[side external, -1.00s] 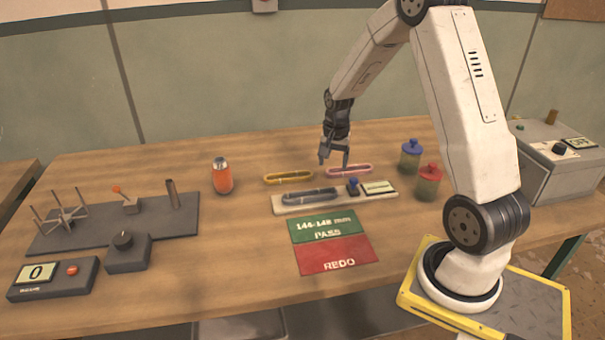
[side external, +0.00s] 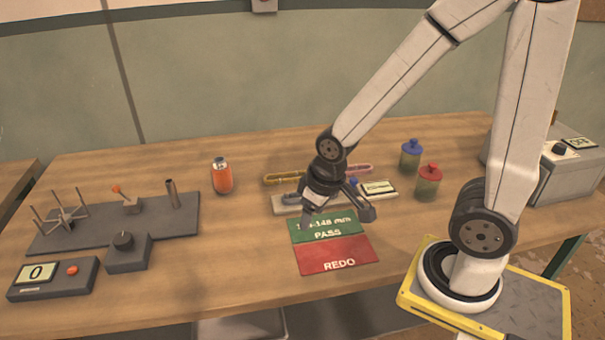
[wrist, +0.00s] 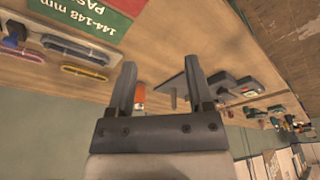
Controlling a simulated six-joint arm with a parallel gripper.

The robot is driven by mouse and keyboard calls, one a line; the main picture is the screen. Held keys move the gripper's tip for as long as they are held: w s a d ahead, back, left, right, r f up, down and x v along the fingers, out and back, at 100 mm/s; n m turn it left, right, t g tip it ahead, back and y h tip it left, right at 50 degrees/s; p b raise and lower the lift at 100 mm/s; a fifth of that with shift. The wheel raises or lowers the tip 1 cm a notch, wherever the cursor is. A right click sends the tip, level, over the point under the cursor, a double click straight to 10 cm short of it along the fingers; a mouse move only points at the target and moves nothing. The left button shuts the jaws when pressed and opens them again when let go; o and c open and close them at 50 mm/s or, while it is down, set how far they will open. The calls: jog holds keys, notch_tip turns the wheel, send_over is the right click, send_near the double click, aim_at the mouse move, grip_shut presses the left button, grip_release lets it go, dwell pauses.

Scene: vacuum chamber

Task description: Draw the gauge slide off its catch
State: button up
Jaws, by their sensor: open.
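The gauge (side external: 281,205) is a pale board holding a dark loop, a blue slide knob (side external: 354,182) and a small display (side external: 379,189). My arm hides much of it in the side view. In the wrist view the gauge board (wrist: 107,59) lies at upper left, with the blue knob (wrist: 14,31) near the left edge. My gripper (side external: 338,217) is open and empty, tilted above the front of the gauge and the green PASS panel (side external: 345,230). In the wrist view its spread fingers (wrist: 160,64) have nothing between them; the gauge lies off to their left.
A yellow loop (side external: 272,180) and a pink loop (side external: 362,168) lie behind the gauge. A red REDO panel (side external: 335,257) lies in front. An orange jar (side external: 222,178) stands left; blue-lidded (side external: 410,157) and red-lidded (side external: 428,184) jars stand right.

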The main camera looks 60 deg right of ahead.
jog(key=shift+w+d, duration=0.25)
jog(key=shift+d, duration=0.05)
jog(key=c, duration=0.7)
jog(key=w+d+m, duration=0.1)
jog(key=d+m, duration=0.1)
jog(key=d, duration=0.1)
jog(key=w+d+m, duration=0.2)
jog(key=d, duration=0.1)
jog(key=w+d+m+g, duration=0.1)
jog(key=w+d+m, duration=0.1)
jog(key=d+m, duration=0.1)
jog(key=shift+r, duration=0.1)
grip_shut()
jog(key=s+d+f+m+y, duration=0.1)
jog(key=s+d+m, duration=0.1)
jog(key=d+m, duration=0.7)
jog(key=s+d+f+m+y, duration=0.1)
jog(key=d+m, duration=0.8)
jog(key=d, duration=1.3)
jog(key=s+f, duration=0.1)
jog(key=s, duration=0.1)
jog(key=shift+s+d, duration=0.2)
jog(key=shift+s, duration=0.15)
